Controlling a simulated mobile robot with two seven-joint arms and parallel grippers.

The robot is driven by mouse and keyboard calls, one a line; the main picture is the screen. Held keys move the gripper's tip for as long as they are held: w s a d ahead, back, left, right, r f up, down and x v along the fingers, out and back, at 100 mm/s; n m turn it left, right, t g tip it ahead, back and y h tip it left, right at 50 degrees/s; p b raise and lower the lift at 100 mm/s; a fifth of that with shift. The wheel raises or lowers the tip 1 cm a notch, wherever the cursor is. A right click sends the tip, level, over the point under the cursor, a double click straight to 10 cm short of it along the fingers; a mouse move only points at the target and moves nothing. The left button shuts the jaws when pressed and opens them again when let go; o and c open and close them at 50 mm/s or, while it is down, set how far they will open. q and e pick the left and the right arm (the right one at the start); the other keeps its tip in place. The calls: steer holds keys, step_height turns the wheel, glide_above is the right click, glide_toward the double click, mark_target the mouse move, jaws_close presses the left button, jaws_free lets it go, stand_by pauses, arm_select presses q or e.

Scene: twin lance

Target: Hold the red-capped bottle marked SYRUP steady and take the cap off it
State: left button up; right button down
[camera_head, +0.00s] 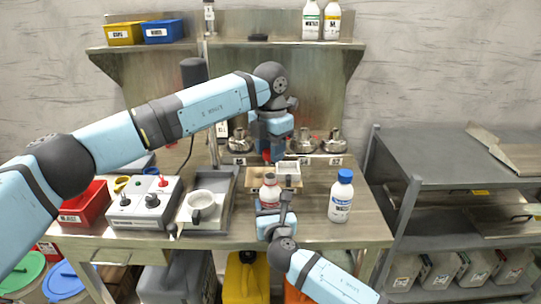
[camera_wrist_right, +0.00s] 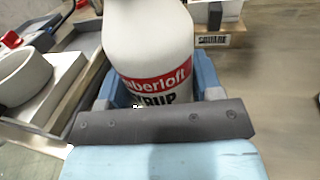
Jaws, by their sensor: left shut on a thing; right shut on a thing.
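The white SYRUP bottle (camera_head: 269,192) with a red label stands upright at the front middle of the bench. My right gripper (camera_head: 269,207) is shut around its body; in the right wrist view the bottle (camera_wrist_right: 150,50) sits between the fingers, its top cut off by the frame. My left gripper (camera_head: 268,151) is above the bottle, pointing down, and is shut on a small red thing that looks like the cap (camera_head: 267,156). A gap shows between it and the bottle's top, which shows no red cap.
A blue-capped white bottle (camera_head: 341,197) stands to the right. A grey control box (camera_head: 145,204), a white mug (camera_head: 201,207) and a red bin (camera_head: 84,206) are on the left.

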steer(key=shift+c, duration=1)
jaws_free()
steer(key=shift+s, duration=0.1)
